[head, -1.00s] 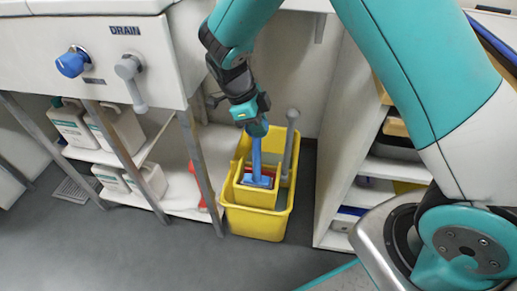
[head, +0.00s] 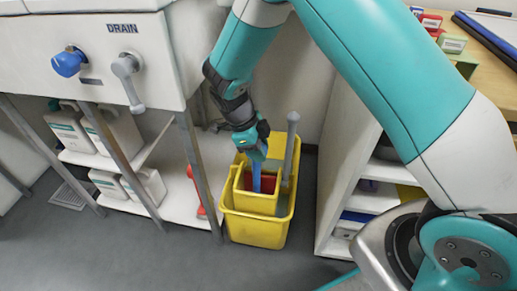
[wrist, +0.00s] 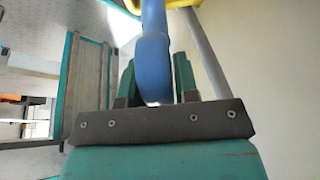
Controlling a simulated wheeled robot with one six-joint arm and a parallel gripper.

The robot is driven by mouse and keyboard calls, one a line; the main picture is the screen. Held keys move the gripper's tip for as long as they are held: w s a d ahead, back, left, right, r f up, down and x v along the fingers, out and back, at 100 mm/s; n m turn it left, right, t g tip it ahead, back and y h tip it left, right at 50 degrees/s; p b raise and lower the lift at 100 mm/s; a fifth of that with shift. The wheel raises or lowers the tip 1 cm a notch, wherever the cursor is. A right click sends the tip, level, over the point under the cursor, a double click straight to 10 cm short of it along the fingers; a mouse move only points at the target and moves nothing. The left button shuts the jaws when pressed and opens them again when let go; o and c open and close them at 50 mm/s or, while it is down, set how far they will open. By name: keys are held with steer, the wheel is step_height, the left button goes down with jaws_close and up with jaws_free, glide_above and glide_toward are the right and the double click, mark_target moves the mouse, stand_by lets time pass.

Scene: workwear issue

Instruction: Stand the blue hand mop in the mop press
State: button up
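The blue hand mop (head: 268,184) is upright in the yellow mop press (head: 240,196), which sits in the top of a yellow bucket (head: 258,232). The mop's lower end is hidden inside the press, so I cannot tell whether it touches the bottom. My gripper (head: 257,152) is just above the press. In the wrist view the mop's blue handle (wrist: 153,55) runs between the two fingers (wrist: 155,82), which are shut on it.
A grey lever (head: 292,145) rises at the press's right side. A sink unit with a blue knob (head: 69,62) and a grey drain handle (head: 130,78) stands left, with jugs (head: 118,128) below. A shelf unit (head: 345,185) stands close on the right. Floor in front is clear.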

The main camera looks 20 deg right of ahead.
steer(key=shift+o, duration=0.5)
steer(key=shift+r, duration=0.2)
steer(key=p+v, duration=0.2)
steer(key=v, duration=0.5)
steer(key=shift+w+a+r, duration=0.1)
steer(key=shift+a+r, duration=0.05)
